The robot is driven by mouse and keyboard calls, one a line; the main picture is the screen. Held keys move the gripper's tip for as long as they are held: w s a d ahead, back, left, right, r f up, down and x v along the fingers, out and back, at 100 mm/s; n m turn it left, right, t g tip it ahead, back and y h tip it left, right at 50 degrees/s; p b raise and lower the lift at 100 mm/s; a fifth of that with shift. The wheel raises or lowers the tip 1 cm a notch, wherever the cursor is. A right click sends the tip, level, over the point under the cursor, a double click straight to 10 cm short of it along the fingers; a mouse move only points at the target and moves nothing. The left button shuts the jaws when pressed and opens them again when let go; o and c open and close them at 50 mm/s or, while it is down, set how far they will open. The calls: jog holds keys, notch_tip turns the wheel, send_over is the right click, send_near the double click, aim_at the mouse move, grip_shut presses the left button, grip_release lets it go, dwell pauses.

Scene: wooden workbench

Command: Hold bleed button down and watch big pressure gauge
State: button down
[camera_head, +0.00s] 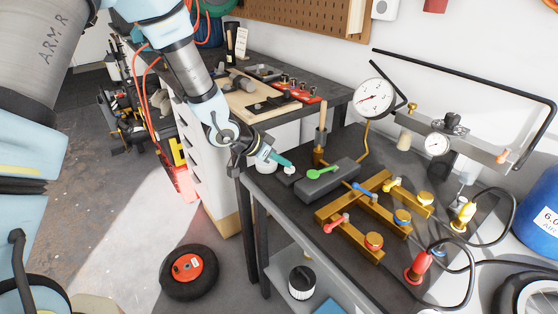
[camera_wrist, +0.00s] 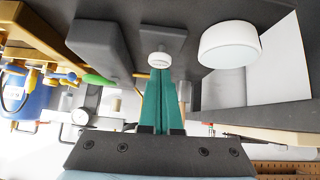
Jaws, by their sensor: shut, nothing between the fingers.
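The bleed button looks to be the small white button (camera_head: 289,169) on a dark plate at the bench's left end. It also shows in the wrist view (camera_wrist: 158,60), right at the tips of my gripper (camera_wrist: 160,72). My gripper (camera_head: 286,162) has teal fingers, shut together and empty, pointing at the button. The tips appear to meet it; I cannot tell whether it is pressed in. The big pressure gauge (camera_head: 374,97) is a round white dial on a bent brass pipe. Its face is in view, but the needle is too small to read exactly.
A larger white cap (camera_wrist: 228,46) sits close beside the button. A dark block with a green lever (camera_head: 322,172) stands to its right, then a brass manifold (camera_head: 345,205) with coloured valves. A smaller gauge (camera_head: 437,144) is farther right. A wheel (camera_head: 189,272) lies on the floor.

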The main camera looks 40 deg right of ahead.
jog(key=d+r+v, duration=0.1)
jog(key=v, duration=1)
jog(key=shift+w, duration=0.15)
